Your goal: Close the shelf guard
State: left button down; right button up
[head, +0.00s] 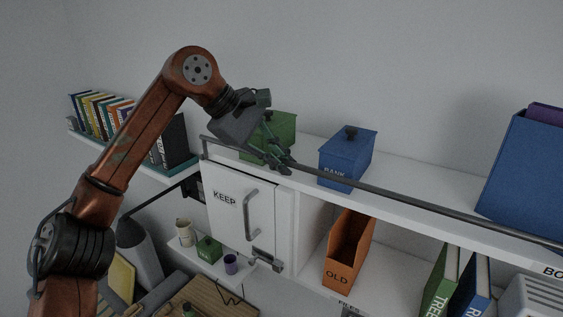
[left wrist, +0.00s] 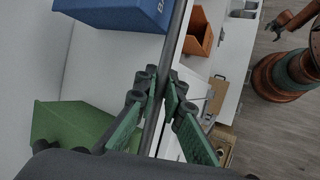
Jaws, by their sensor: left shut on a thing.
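The shelf guard (head: 415,200) is a thin grey rail running along the front of the white upper shelf, with a short bent end at the left. My left gripper (head: 282,164) is at the rail's left part, in front of the green box. In the left wrist view, the rail (left wrist: 178,38) passes between the green-padded fingers of the left gripper (left wrist: 158,92), which are shut on it. A small dark gripper, seemingly my right one (left wrist: 275,31), shows far off at the upper right, too small to read.
On the upper shelf stand a green box (head: 283,126), a blue BANK box (head: 347,153) and a large blue bin (head: 525,170). Below are a white KEEP door (head: 231,222) and an orange OLD file holder (head: 349,250). A book shelf (head: 150,168) is at the left.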

pick_arm(q)
jog(key=c, duration=2)
grip_release()
jog(key=shift+w+d, duration=0.1)
jog(key=v, duration=1.2)
pick_arm(e)
jog(key=shift+d, duration=0.1)
pick_arm(q)
jog(key=shift+a+f, duration=0.1)
jog(key=shift+a, duration=0.15)
